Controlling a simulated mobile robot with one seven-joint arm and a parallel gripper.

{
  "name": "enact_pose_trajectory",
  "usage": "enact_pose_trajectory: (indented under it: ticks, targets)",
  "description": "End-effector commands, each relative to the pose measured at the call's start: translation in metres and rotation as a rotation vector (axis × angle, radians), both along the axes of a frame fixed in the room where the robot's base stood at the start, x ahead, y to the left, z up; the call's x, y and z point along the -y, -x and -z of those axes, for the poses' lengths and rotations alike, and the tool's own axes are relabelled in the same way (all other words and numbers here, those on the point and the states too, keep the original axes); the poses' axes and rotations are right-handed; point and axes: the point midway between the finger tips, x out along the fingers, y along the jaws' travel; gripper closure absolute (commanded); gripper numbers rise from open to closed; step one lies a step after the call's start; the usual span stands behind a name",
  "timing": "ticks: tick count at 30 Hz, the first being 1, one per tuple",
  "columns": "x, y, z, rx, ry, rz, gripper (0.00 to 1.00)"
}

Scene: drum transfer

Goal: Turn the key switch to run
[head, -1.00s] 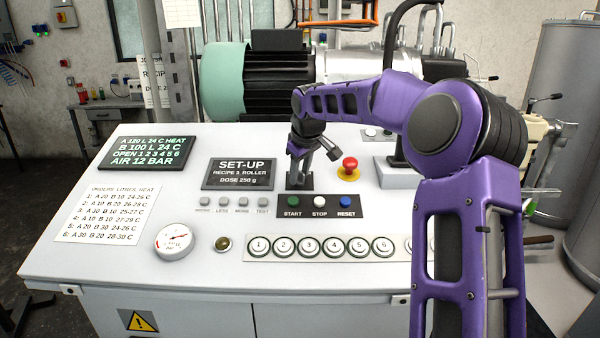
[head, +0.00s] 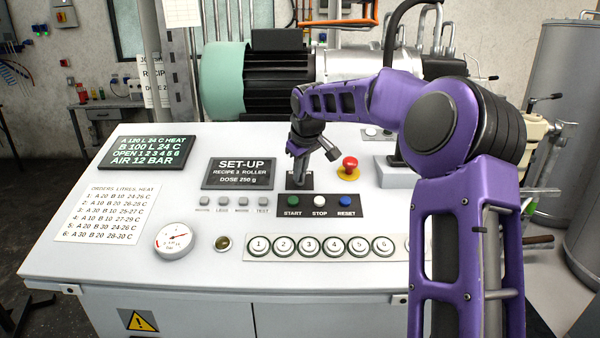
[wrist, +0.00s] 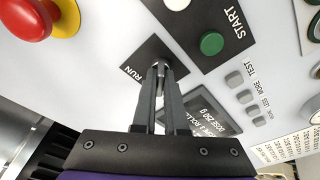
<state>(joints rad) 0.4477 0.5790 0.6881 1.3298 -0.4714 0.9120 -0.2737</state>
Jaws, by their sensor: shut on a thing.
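The key switch (wrist: 161,64) sits on a small black plate (wrist: 143,57) marked RUN, seen in the wrist view. My gripper (wrist: 160,76) points at the plate, with its two dark fingers closed around the key. The fingertips cover much of the key, so its exact angle is hard to tell. In the head view my gripper (head: 299,178) reaches down to the black plate (head: 307,183) right of the display. The display (head: 239,173) reads SET-UP, recipe 3 roller, dose 250 g.
A red emergency button (head: 350,163) on a yellow base stands close to the right of my gripper. Green START (head: 293,201), white STOP (head: 320,201) and blue RESET (head: 346,201) buttons lie just in front. A row of numbered buttons (head: 334,246) is nearer the front.

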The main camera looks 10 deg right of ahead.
Motion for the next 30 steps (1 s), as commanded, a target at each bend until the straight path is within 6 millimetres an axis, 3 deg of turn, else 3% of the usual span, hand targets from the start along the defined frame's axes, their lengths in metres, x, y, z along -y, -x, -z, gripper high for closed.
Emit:
enact_pose_trajectory:
  ticks: [30]
  targets:
    - [-0.0029, 0.0001, -0.0009, 0.057, -0.280, 0.834, 1.00]
